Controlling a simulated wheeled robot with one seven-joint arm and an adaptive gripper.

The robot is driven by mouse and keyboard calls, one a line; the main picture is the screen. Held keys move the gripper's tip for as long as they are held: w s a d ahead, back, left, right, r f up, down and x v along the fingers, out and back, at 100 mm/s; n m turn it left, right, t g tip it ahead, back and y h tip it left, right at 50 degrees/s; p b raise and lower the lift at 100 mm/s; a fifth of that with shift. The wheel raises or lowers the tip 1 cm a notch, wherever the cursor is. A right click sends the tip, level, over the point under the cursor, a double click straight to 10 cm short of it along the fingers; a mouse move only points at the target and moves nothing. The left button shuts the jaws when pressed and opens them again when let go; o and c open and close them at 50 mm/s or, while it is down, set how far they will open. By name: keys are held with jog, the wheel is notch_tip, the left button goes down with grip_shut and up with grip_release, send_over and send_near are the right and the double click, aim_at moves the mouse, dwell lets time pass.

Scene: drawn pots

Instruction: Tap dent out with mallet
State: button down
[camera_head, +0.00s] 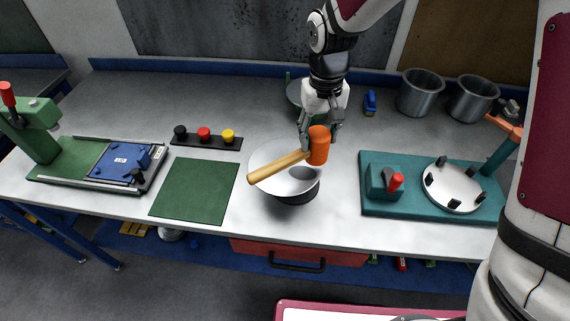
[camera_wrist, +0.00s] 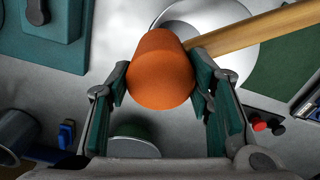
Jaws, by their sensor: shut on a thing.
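A mallet with an orange head (camera_head: 318,146) and a wooden handle (camera_head: 277,167) is in my gripper (camera_head: 320,128). The handle points to the lower left. In the wrist view the orange head (camera_wrist: 160,72) sits between the two fingers, which are shut on it. A pale round pot (camera_head: 262,157) with a dark lower part stands on the bench below the mallet. The mallet covers part of its opening, and I cannot tell from these views whether they touch. The pot's rim also shows behind the mallet in the wrist view (camera_wrist: 238,66). No dent can be made out.
A green mat (camera_head: 195,190) lies left of the pot. A teal fixture with a white disc (camera_head: 452,188) stands to the right. A button strip (camera_head: 205,140), a green press (camera_head: 38,130), two grey buckets (camera_head: 420,92) and another round vessel (camera_head: 294,92) are around.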

jog(key=shift+r+p, duration=0.4)
jog(key=shift+r, duration=1.7)
jog(key=shift+s+a+b, duration=0.2)
jog(key=shift+a, duration=0.3)
jog(key=shift+s+a+b, duration=0.2)
jog(key=shift+a, duration=0.3)
jog(key=shift+s+a+r, duration=0.15)
jog(key=shift+s+a, duration=0.1)
jog(key=shift+a, duration=0.2)
jog(key=shift+f+b, duration=0.4)
jog(key=shift+f, duration=2.35)
jog(key=shift+f, duration=0.1)
